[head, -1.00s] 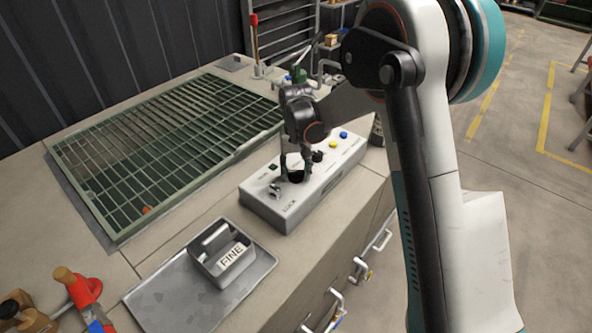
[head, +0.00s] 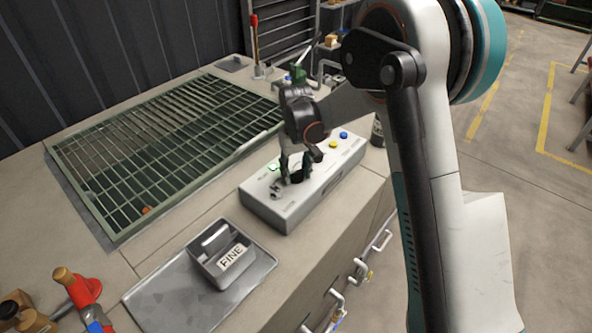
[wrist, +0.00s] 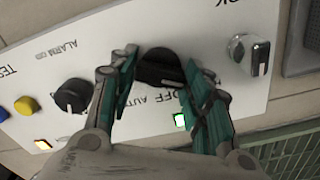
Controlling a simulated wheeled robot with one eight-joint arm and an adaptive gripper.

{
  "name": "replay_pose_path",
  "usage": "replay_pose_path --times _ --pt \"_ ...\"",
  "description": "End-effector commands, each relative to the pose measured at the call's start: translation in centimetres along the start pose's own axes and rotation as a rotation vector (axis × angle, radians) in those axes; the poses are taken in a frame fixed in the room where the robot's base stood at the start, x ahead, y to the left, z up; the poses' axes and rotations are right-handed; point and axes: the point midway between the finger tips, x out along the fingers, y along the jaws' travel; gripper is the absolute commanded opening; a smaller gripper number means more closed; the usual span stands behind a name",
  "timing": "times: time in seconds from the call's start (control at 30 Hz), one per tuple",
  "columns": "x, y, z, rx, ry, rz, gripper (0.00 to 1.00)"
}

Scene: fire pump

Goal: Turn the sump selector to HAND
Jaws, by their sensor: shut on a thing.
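The sump selector is a black rotary knob (wrist: 158,66) on a pale control box (head: 331,187). In the wrist view, AUTO and OFF are printed beside it; a HAND label cannot be made out, and the right finger covers part of the panel. A short white mark shows on the knob's right side in that view. My gripper (wrist: 162,68) is shut on the knob, one finger on each side. In the head view my gripper (head: 294,170) reaches down onto the box. A green lamp (wrist: 180,121) near the knob is lit.
A second black knob (wrist: 72,96) by ALARM, a yellow button (wrist: 26,105) and a lit orange lamp (wrist: 43,145) are left in the wrist view. A silver switch (wrist: 250,54) is right.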

Motion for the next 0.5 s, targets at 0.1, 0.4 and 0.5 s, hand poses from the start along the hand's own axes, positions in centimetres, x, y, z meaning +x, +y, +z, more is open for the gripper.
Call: replay_pose_path --times 0.1,0.4,0.5 --pt "-0.01 -0.01 -0.03 -0.001 0.001 0.0 0.58" --pt "0.0 0.0 -0.01 0.0 0.0 0.0 0.65" --pt "-0.13 0.0 0.0 0.0 0.0 0.0 0.65"
